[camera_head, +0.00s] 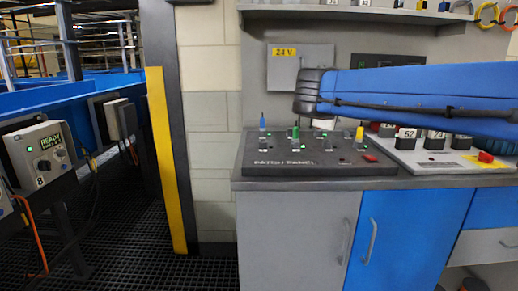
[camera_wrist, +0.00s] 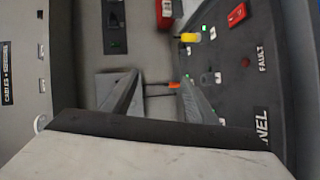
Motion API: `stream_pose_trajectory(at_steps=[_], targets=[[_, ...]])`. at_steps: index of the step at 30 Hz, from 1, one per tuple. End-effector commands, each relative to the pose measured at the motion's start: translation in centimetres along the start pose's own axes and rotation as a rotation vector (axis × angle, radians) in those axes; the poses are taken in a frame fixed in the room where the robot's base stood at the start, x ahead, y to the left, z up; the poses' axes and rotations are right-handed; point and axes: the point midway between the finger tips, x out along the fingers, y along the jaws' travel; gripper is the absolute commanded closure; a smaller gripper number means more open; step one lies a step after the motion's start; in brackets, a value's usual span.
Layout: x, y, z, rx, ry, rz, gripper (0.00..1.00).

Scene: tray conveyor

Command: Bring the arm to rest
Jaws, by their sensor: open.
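My blue arm (camera_head: 420,88) reaches in from the right in the head view, above the counter. Its dark end hangs over a dark control panel (camera_head: 310,169) with blue, green and yellow levers and a red piece; the fingers do not show clearly there. In the wrist view my gripper (camera_wrist: 158,86) is open, with two grey fingers apart and nothing seen held between them. The dark panel (camera_wrist: 277,105) fills the right of that view, with a yellow lever (camera_wrist: 190,37) and a red piece (camera_wrist: 237,14) beyond the fingers.
A pale board with numbered blocks (camera_head: 406,137) lies right of the panel, partly under my arm. A shelf (camera_head: 350,14) runs above, and a 24 V box (camera_head: 300,66) is on the wall. A yellow post (camera_head: 166,160) and conveyor control box (camera_head: 40,152) stand left.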

Motion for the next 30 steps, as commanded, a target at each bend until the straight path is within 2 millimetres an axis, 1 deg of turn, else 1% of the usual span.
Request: stream_pose_trajectory(at_steps=[1, 2, 5, 6, 8, 9, 11, 12, 14, 15, 16, 17, 18, 20, 21, 24, 27, 30], targets=[[0.0, -0.9, 1.9, 0.025, -0.021, -0.033, 0.47], [-0.1, -1.7, 3.0, 0.042, -0.033, -0.057, 0.47], [-0.6, -4.9, 7.4, 0.114, -0.083, -0.153, 0.47], [-0.9, -6.4, 9.3, 0.149, -0.106, -0.197, 0.47], [-1.7, -8.9, 12.1, 0.203, -0.140, -0.264, 0.47], [-2.3, -10.5, 13.8, 0.242, -0.162, -0.309, 0.47], [-3.4, -13.1, 16.2, 0.304, -0.195, -0.376, 0.47], [-4.2, -14.9, 17.7, 0.346, -0.216, -0.421, 0.47], [-5.6, -17.6, 19.8, 0.415, -0.248, -0.487, 0.47], [-6.7, -19.5, 21.1, 0.462, -0.269, -0.531, 0.47], [-7.5, -20.9, 22.0, 0.499, -0.284, -0.564, 0.47], [-8.3, -22.3, 22.8, 0.536, -0.298, -0.596, 0.47], [-9.5, -24.1, 23.8, 0.586, -0.317, -0.638, 0.47], [-11.2, -26.8, 24.9, 0.662, -0.342, -0.698, 0.47], [-12.3, -28.4, 25.5, 0.712, -0.358, -0.736, 0.47], [-14.9, -32.0, 26.4, 0.827, -0.387, -0.817, 0.47], [-16.7, -34.4, 26.7, 0.916, -0.405, -0.876, 0.47], [-17.8, -35.9, 26.8, 0.971, -0.415, -0.911, 0.47]])
